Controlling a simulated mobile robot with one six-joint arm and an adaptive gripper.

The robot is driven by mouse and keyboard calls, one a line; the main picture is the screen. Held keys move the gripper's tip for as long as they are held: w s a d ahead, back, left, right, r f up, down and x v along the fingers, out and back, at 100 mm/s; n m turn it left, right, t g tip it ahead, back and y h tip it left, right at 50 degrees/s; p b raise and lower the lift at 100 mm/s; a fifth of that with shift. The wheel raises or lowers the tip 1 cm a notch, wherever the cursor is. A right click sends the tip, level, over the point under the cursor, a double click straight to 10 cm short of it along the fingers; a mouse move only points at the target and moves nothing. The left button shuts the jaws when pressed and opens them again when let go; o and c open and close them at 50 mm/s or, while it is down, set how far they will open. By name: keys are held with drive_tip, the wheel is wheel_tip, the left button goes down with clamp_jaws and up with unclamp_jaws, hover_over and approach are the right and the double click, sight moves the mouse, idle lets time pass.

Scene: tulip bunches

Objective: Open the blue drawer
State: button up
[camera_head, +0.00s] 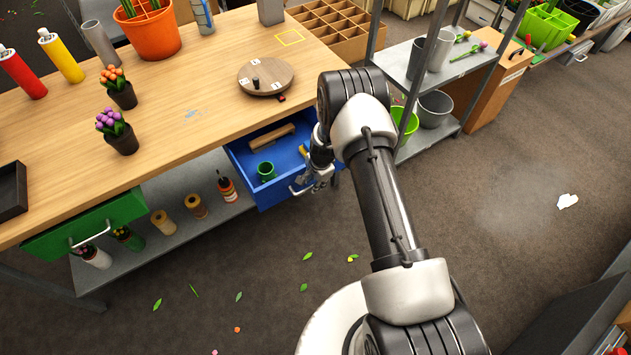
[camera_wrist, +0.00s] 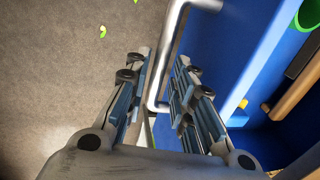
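The blue drawer (camera_head: 257,193) is pulled out from under the wooden workbench, with its inside visible. It holds a green cup (camera_head: 266,172) and a brown wooden piece (camera_head: 272,137). My gripper (camera_head: 316,178) is at the drawer's front, by its metal handle (camera_head: 297,189). In the wrist view, my two fingers (camera_wrist: 161,65) stand apart. The silver handle (camera_wrist: 167,50) runs between them, beside the blue drawer front (camera_wrist: 216,45). Narrow gaps show beside the bar; I cannot tell whether either finger touches it. My arm hides the drawer's right side.
The workbench (camera_head: 190,95) carries flower pots, spray cans and a round wooden board (camera_head: 266,76). A green drawer (camera_head: 85,226) is at the left. A grey shelf rack (camera_head: 437,77) stands to the right. Open floor (camera_head: 240,270) with scattered leaves lies in front.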

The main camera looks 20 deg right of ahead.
drive_tip(key=shift+o, duration=0.8)
wheel_tip(320, 180, up, 12)
drive_tip(key=s, duration=0.2)
drive_tip(key=shift+d, duration=0.35)
drive_tip(key=shift+f, duration=0.1)
